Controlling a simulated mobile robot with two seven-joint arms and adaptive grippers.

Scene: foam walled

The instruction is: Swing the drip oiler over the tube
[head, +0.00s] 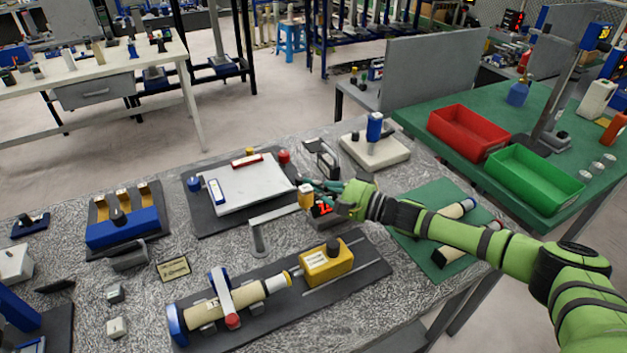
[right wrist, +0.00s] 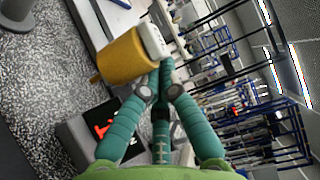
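The drip oiler (head: 305,196) is a small yellow bottle at the right end of a grey swing arm (head: 284,215) on a short post. In the right wrist view the oiler (right wrist: 128,58) has a white cap. My right gripper (head: 318,188) has teal fingers that meet at their tips, right beside the oiler; the right wrist view shows these fingertips (right wrist: 163,68) at its side, and I cannot tell if they touch. The beige tube (head: 240,299) lies clamped in a fixture at the front, left of and nearer than the oiler. My left gripper is not in view.
A yellow block (head: 327,261) stands at the tube's right end. A display with red digits (head: 322,209) sits under my right gripper. A white plate (head: 250,184) lies behind the swing arm, and a blue-topped device (head: 374,128) stands at the back. A green mat (head: 437,225) lies right.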

